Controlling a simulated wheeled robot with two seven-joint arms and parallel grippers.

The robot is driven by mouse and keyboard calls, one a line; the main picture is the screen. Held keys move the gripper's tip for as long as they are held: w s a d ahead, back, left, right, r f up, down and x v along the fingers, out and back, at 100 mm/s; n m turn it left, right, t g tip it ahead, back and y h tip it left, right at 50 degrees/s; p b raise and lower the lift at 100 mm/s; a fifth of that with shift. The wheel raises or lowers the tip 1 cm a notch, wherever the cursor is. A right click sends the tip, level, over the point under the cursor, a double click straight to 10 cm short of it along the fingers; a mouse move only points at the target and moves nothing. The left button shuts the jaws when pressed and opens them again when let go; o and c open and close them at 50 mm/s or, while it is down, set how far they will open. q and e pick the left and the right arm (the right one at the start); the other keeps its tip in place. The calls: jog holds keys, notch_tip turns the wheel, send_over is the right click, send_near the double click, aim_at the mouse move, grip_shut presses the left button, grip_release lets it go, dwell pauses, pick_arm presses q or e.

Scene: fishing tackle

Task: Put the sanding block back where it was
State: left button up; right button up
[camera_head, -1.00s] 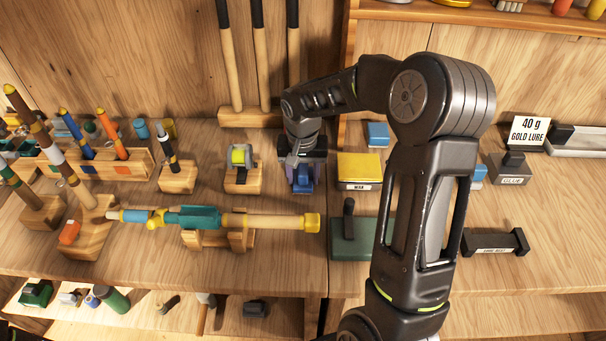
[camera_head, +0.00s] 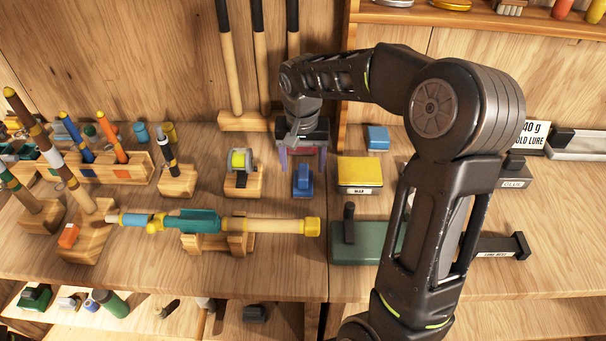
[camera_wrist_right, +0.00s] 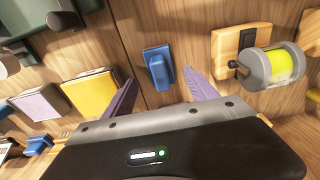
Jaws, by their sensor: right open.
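The sanding block, seemingly the blue block with a raised grip (camera_head: 303,183), sits on the wooden bench right of the reel on its wooden stand. It also shows in the right wrist view (camera_wrist_right: 158,68), beyond the fingers. My right gripper (camera_head: 303,158) is open and empty, behind the block and apart from it. Its two purple fingers are spread wide in the wrist view (camera_wrist_right: 160,90). My left gripper is not in view.
A yellow-topped box (camera_head: 359,171) stands just right of the block, and the reel stand (camera_head: 243,181) just left. A rod on a wooden cradle (camera_head: 217,243) lies in front. Mallets with long handles (camera_head: 262,121) stand behind. My right arm covers part of the green block (camera_head: 352,246).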

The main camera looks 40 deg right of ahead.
aim_at(303, 176)
jog(key=r, duration=0.5)
jog(key=shift+s+a+r, duration=0.15)
jog(key=shift+s+r, duration=0.05)
jog(key=shift+r, duration=0.1)
dwell(0.5)
